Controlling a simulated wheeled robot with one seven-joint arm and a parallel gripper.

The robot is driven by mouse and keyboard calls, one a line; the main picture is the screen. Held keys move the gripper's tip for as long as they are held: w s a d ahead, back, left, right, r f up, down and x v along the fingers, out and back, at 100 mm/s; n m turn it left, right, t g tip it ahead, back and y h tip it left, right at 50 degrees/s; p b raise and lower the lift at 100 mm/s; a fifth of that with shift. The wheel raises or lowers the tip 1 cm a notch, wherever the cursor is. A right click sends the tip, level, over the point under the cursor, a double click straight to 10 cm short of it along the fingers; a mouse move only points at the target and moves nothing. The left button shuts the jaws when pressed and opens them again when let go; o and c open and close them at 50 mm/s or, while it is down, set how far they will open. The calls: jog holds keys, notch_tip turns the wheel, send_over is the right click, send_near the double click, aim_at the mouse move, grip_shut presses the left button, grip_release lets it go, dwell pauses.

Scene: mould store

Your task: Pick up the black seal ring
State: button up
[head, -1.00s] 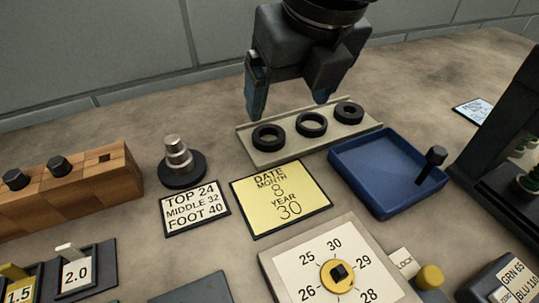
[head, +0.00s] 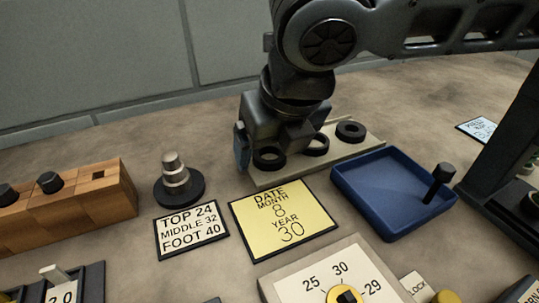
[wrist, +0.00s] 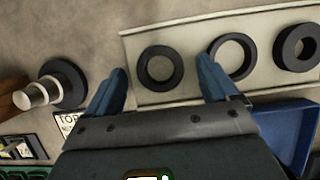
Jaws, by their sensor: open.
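Three black rings lie in a row on a pale tray (head: 262,179). The left ring (head: 268,168) also shows in the wrist view (wrist: 160,86), where it lies between my two blue fingertips. The middle ring (wrist: 214,52) is thinner, with a wider hole, and my right fingertip overlaps its near-left side in that view. The right ring (wrist: 283,47) is thick with a small hole. My gripper (head: 264,152) is open and low over the left ring, one finger to each side; contact with the ring cannot be told. The gripper partly covers the left and middle rings in the head view.
A stepped metal post on a black base (head: 178,187) stands left of the tray. A blue open tray (head: 385,228) with a black-knobbed peg is to the right. A yellow date card (head: 283,217) and a white number card (head: 191,230) lie in front. A wooden block (head: 75,201) is far left.

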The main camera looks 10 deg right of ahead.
aim_at(280, 157)
jog(key=shift+c, duration=0.4)
jog(key=c, duration=1)
jog(key=shift+r, duration=0.1)
jog(key=shift+c, duration=0.2)
jog(key=shift+r, duration=0.45)
jog(key=r, duration=0.2)
jog(key=d+r+p, duration=0.1)
jog(key=shift+s+r, duration=0.15)
jog(key=shift+r, duration=0.25)
jog(key=s+d+r+p, duration=0.3)
jog(key=d+r+p, duration=0.2)
jog(key=d+r, duration=0.4)
jog(key=shift+s+d+r, duration=0.15)
jog(key=shift+s+d, duration=0.1)
jog(key=shift+d, duration=0.3)
